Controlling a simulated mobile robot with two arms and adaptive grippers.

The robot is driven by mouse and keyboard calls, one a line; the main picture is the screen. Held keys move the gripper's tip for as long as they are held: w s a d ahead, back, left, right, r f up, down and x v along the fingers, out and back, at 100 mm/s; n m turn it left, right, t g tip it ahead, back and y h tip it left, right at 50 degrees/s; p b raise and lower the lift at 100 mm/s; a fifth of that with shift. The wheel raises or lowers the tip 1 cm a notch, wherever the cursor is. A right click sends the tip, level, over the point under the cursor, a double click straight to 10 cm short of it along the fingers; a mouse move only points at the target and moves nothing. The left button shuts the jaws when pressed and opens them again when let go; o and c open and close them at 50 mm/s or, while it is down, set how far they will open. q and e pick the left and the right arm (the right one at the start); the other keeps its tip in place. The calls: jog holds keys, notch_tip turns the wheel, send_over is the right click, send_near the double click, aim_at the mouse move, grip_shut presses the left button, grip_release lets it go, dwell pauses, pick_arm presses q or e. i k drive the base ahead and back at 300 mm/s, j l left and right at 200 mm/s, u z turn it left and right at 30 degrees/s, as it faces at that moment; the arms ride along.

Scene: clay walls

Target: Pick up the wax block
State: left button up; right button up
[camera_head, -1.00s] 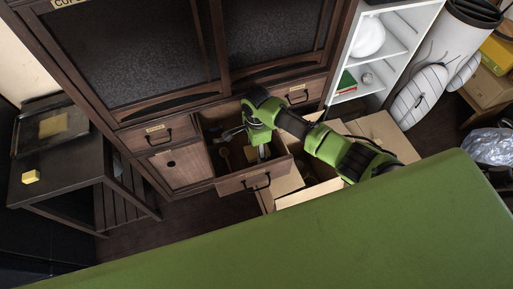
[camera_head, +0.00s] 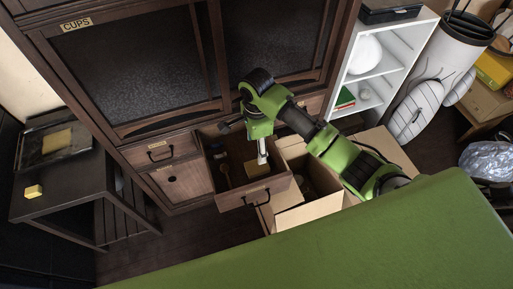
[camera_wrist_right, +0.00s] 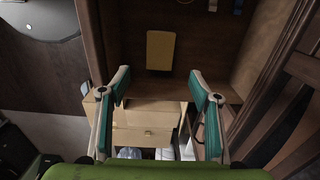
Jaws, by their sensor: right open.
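A yellow-tan block (camera_head: 257,168), which looks like the wax block, lies in the open drawer of the dark wooden cabinet. In the right wrist view the block (camera_wrist_right: 160,50) lies flat beyond the fingertips, roughly centred between them. My right gripper (camera_head: 262,158) points down over the drawer, and its fingers partly overlap the block in the head view. In the wrist view the right gripper (camera_wrist_right: 158,86) has its fingers spread apart with nothing between them. I cannot tell the exact height of the fingertips above the block. My left gripper is not in view.
The drawer front (camera_head: 256,194) and side walls enclose the block. An open cardboard box (camera_head: 306,214) stands close at right. A dark side table (camera_head: 70,193) holds a small yellow block (camera_head: 33,191) and a tray with a yellow slab.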

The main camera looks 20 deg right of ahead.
aim_at(35, 190)
jog(key=u, duration=1.45)
